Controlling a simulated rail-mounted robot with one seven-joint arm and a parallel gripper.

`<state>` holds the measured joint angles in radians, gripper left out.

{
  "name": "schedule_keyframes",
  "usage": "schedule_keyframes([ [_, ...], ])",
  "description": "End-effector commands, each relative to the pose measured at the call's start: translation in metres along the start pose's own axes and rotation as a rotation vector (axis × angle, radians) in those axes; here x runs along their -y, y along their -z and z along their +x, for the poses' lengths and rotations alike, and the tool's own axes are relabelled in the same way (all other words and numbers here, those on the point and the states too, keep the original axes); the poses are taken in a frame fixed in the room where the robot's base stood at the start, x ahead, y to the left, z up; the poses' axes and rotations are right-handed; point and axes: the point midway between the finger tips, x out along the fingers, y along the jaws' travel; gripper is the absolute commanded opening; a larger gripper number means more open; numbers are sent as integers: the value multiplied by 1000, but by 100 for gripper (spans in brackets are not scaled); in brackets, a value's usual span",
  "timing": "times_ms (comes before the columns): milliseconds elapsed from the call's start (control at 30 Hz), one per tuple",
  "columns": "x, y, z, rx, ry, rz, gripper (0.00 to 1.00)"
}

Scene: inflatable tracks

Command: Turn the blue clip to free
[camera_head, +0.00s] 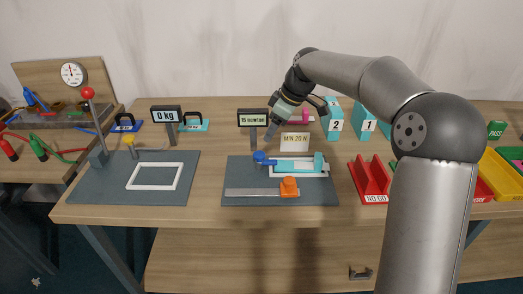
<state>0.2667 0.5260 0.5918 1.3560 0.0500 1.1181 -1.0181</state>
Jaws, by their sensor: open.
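The blue clip (260,156) is a small dark blue piece at the left end of a light blue and white strip (298,167) on a grey board (232,179). My gripper (269,122) is above and slightly right of the clip, pointing down and left, apart from it. It is open and looks empty. The exact turn of the clip is too small to tell.
An orange block (289,187) sits on a grey rail in front. A "15 newton" display (253,117) and a "MIN 20 N" sign (295,141) stand behind the clip. A red "NO GO" rack (371,182) is to the right.

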Motion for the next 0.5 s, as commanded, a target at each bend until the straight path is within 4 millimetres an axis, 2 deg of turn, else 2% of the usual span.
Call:
schedule_keyframes([
  [33,1,0,12,2,5,0,57],
  [300,1,-1,68,2,4,2,57],
  [500,0,-1,94,2,1,1,57],
])
